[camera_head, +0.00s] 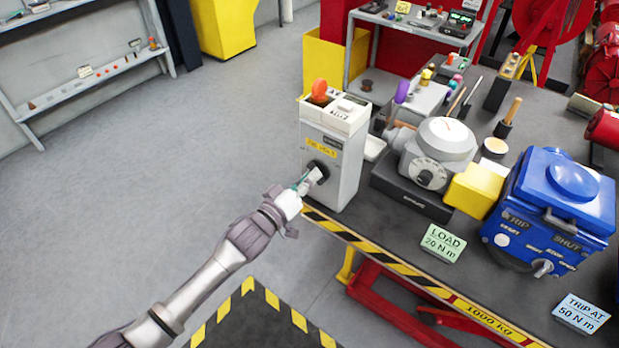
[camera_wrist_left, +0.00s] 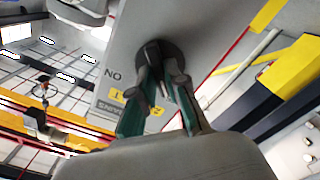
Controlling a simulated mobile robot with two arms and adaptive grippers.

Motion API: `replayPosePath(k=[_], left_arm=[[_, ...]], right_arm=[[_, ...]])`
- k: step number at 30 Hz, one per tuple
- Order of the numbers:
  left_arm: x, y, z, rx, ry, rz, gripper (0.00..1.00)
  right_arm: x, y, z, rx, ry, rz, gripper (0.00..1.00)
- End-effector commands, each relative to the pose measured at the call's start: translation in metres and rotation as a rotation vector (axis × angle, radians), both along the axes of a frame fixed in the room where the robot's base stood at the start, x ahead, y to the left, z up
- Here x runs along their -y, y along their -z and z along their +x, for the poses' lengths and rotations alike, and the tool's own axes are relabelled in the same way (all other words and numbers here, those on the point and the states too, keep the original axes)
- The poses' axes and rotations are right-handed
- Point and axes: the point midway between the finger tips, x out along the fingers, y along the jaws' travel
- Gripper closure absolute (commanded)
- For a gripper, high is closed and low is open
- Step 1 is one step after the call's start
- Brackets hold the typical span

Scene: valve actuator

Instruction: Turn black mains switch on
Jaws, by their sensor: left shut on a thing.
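The black mains switch (camera_head: 318,168) is a round rotary knob on the front of a light grey box (camera_head: 345,165) at the table's left end. My left gripper (camera_head: 308,183) is at the box's front and covers part of the knob. In the left wrist view, the switch (camera_wrist_left: 152,52) shows as a dark disc with a raised grip bar, and the fingers of my left gripper (camera_wrist_left: 160,90) are shut on that bar. The letters "ON" stand on the panel left of the knob in that view. My right gripper is in neither view.
The dark worktable (camera_head: 400,225) has a striped front edge. A grey actuator (camera_head: 440,150), a yellow block (camera_head: 474,190), a blue actuator (camera_head: 555,200) and a green load card (camera_head: 443,243) stand right of the box. The floor at left is clear.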

Motion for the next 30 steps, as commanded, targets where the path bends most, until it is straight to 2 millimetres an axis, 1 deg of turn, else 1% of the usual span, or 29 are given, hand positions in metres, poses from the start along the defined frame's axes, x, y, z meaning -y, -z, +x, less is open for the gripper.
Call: replayPosePath(k=[8,14,30], left_arm=[[-0.0001,0.0003,-0.0002,0.017,-0.001,0.025,1.0],[-0.0001,0.0001,-0.0001,0.073,-0.001,0.102,1.0],[0.0006,0.0001,-0.0005,0.36,-0.001,0.496,1.0]], right_arm=[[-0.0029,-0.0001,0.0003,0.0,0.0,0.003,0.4],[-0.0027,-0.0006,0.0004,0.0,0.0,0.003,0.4],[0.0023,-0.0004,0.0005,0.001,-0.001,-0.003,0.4]])
